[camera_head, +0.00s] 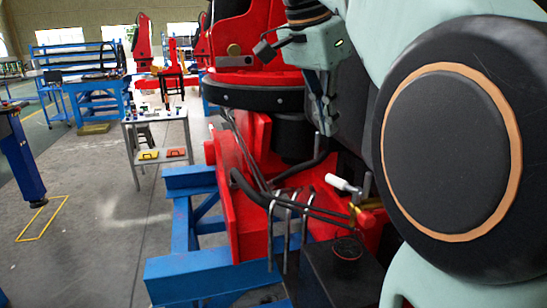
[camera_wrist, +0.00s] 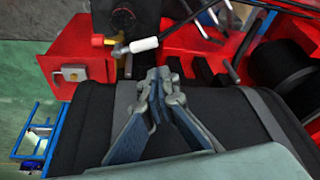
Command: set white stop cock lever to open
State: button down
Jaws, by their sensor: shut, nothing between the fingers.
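The white stop cock lever (camera_head: 342,183) is right of centre in the head view, on a thin metal stem beside a brass fitting (camera_head: 358,213). In the wrist view the white lever (camera_wrist: 143,44) lies nearly level at the upper middle, pointing right from its stem. The brass fitting (camera_wrist: 97,40) is to its left. My gripper (camera_head: 327,128) hangs above the lever in the head view, apart from it. In the wrist view my gripper (camera_wrist: 164,76) has its fingertips together, empty, below the lever in the picture. Nothing hides the lever's handle.
Black hoses (camera_head: 265,195) and metal levers (camera_head: 287,225) stand left of the stop cock. A small table (camera_head: 160,118) stands further left.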

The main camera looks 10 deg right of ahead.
aim_at(344, 185)
jog(key=b+x, duration=0.1)
jog(key=x, duration=0.9)
jog(key=shift+s, duration=0.2)
dwell(0.3)
